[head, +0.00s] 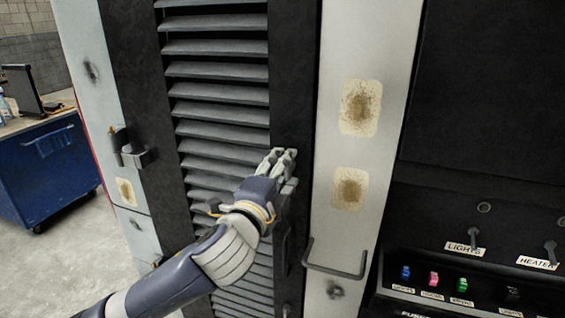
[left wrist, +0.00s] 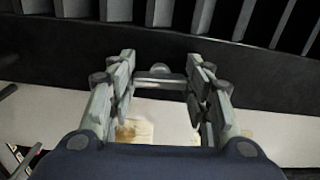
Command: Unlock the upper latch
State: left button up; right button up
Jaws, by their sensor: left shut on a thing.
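My left gripper (head: 283,160) reaches in from the lower left to the dark door frame right of the louvres. A dark upright handle (head: 284,246) is partly visible just below the hand. My right gripper is in neither view.
A grey bar handle (head: 336,269) sticks out from the pale panel at right. A hinge-like metal piece (head: 131,153) is left of the louvred door (head: 217,70). A switch panel (head: 460,275) is at lower right; a blue cabinet (head: 45,170) stands far left.

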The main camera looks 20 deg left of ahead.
pick_arm(q)
jog(key=shift+m+p, duration=0.3)
jog(key=shift+m, duration=0.2)
jog(key=o, duration=1.1)
jog(key=shift+w, duration=0.1)
jog(key=shift+c, duration=0.2)
